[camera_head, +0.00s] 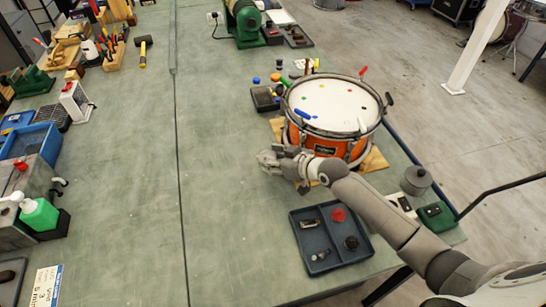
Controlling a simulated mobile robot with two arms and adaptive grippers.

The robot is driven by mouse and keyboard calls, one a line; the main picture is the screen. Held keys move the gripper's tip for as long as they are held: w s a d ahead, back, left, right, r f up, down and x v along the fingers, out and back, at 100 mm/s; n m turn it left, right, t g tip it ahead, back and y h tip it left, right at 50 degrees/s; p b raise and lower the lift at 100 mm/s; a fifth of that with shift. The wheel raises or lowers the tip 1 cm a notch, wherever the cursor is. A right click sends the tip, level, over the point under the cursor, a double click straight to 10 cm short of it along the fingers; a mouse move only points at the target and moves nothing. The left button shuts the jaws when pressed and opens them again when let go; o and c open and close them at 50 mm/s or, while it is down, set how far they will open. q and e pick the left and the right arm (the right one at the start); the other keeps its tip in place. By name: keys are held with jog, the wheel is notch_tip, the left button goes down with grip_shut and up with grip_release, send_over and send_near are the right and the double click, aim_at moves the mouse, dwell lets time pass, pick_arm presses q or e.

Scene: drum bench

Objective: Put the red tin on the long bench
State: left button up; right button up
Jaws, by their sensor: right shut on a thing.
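My right arm comes in from the lower right, and its grey gripper (270,160) is over the green long bench (235,235), just left of the orange drum. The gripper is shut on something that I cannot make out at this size. A small round red thing (338,214) lies in the dark tray (318,264); I cannot tell whether it is the red tin. My left gripper is not in view.
The drum (330,104) stands on a wooden board, with small bottles and a dark box behind it. A grey canister (415,180) stands at the right edge. Tools and a blue crate (35,139) line the left side. The middle of the bench is clear.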

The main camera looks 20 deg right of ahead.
jog(key=o, duration=1)
jog(key=shift+o, duration=0.2)
jog(key=shift+r, duration=0.1)
jog(key=b+v, duration=0.1)
jog(key=v, duration=1.1)
